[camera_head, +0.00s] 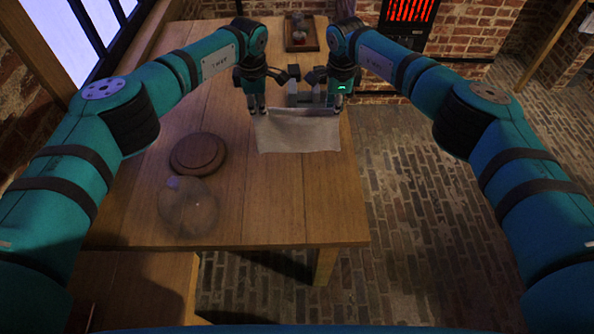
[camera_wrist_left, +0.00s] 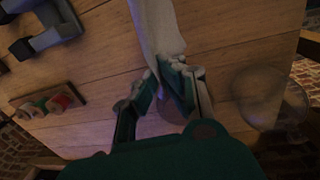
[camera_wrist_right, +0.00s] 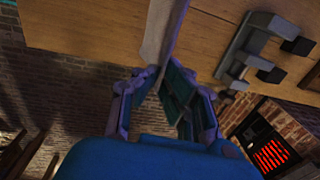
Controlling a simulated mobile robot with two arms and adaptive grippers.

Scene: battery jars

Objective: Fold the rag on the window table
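The pale rag (camera_head: 298,138) lies near the right edge of the wooden table (camera_head: 280,205). Its far edge looks raised between my two grippers. My left gripper (camera_head: 257,108) is at the rag's far left corner. In the left wrist view the rag (camera_wrist_left: 157,28) runs down to the fingertips, which are closed on its corner. My right gripper (camera_head: 338,106) is at the far right corner. In the right wrist view the rag (camera_wrist_right: 158,35) runs between the closed fingertips. The near part of the rag lies flat on the table.
A grey metal device (camera_head: 306,97) stands just beyond the rag. A wooden tray (camera_head: 301,46) with small items is at the far end. A round wooden disc (camera_head: 198,153) and a clear glass vessel (camera_head: 188,208) are to the left. The table's near middle is clear.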

